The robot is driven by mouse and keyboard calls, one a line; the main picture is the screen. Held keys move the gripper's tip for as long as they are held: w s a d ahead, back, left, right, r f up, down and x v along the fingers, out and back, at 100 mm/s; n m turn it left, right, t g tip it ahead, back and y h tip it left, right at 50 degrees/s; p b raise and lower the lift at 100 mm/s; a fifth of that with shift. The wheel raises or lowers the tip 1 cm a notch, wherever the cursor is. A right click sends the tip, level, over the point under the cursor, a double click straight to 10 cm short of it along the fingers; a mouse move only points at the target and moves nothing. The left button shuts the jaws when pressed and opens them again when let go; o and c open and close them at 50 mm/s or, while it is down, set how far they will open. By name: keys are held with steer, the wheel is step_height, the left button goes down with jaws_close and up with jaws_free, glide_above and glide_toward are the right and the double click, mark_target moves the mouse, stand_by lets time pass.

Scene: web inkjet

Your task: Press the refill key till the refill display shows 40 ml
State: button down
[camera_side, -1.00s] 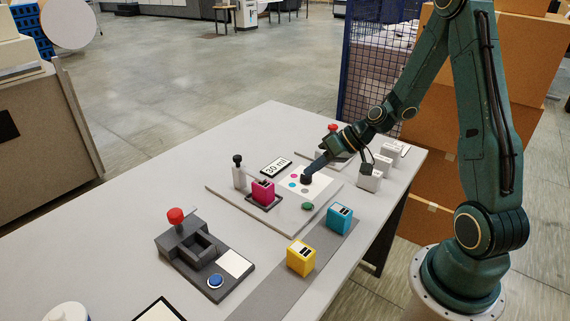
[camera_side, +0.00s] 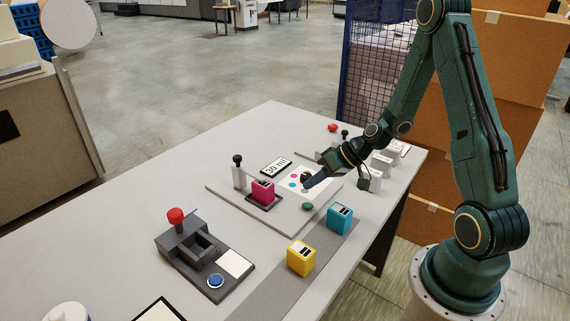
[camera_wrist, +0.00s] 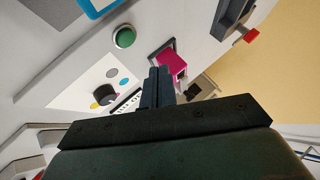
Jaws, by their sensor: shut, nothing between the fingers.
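The refill display (camera_side: 276,167) reads 30 ml; it also shows edge-on in the wrist view (camera_wrist: 126,103). A green button (camera_side: 307,206), probably the refill key, sits on the grey board in front of the white card; the wrist view shows it at upper left (camera_wrist: 123,37). A magenta cartridge (camera_side: 263,191) stands in a dark holder on the board, also in the wrist view (camera_wrist: 172,63).
A black round piece (camera_side: 306,176) is on the card beside my fingers. Cyan (camera_side: 340,218) and yellow (camera_side: 301,258) cartridges stand on a grey strip in front. A dark station (camera_side: 206,255) with red knob and blue button is at front left. White blocks (camera_side: 381,162) stand at right.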

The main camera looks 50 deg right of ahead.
mark_target(312, 205)
steer(key=shift+f, duration=2.15)
steer(key=shift+f, duration=0.85)
stand_by(1.4)
steer(key=shift+r, duration=0.1)
stand_by(0.3)
steer(key=shift+r, duration=0.75)
steer(key=shift+r, duration=0.15)
steer(key=shift+r, duration=2.35)
